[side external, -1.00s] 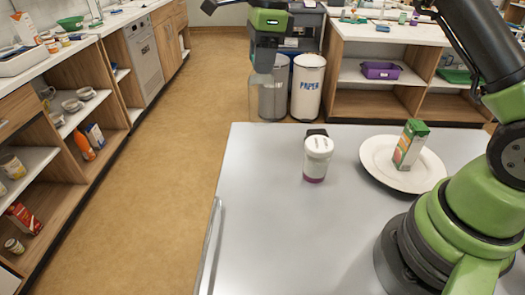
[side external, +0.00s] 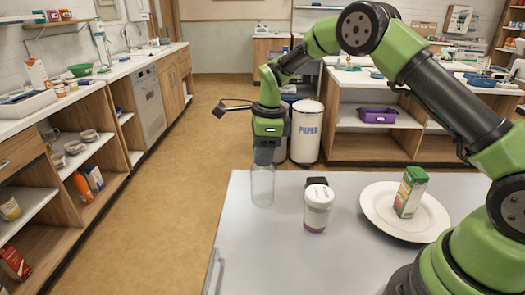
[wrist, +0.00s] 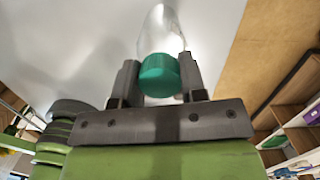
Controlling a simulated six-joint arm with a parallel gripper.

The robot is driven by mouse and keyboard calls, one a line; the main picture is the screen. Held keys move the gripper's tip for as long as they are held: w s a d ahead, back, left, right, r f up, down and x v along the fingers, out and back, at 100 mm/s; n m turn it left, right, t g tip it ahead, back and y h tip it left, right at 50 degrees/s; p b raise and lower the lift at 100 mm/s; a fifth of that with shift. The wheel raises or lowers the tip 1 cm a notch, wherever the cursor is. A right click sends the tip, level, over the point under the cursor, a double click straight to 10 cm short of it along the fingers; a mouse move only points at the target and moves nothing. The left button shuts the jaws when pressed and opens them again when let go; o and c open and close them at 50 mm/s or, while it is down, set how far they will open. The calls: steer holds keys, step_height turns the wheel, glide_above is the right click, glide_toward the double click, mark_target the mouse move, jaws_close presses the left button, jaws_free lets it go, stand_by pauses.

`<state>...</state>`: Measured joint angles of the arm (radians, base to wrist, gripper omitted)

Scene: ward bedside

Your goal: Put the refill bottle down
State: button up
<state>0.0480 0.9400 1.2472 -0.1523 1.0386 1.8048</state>
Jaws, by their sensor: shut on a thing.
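The refill bottle (side external: 262,188) is clear, with a green cap (wrist: 160,76) that shows in the wrist view. My gripper (side external: 264,156) points down and is shut on it near the cap. In the wrist view my two fingers (wrist: 158,80) stand on either side of the green cap. The bottle hangs upright over the far left part of the grey table (side external: 275,255). I cannot tell whether its base touches the table top.
Further right a white plate (side external: 430,222) holds a green and orange carton (side external: 410,192). The table's front left is clear.

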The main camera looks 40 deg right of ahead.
steer(key=o, duration=1.1)
steer(key=shift+f, duration=0.1)
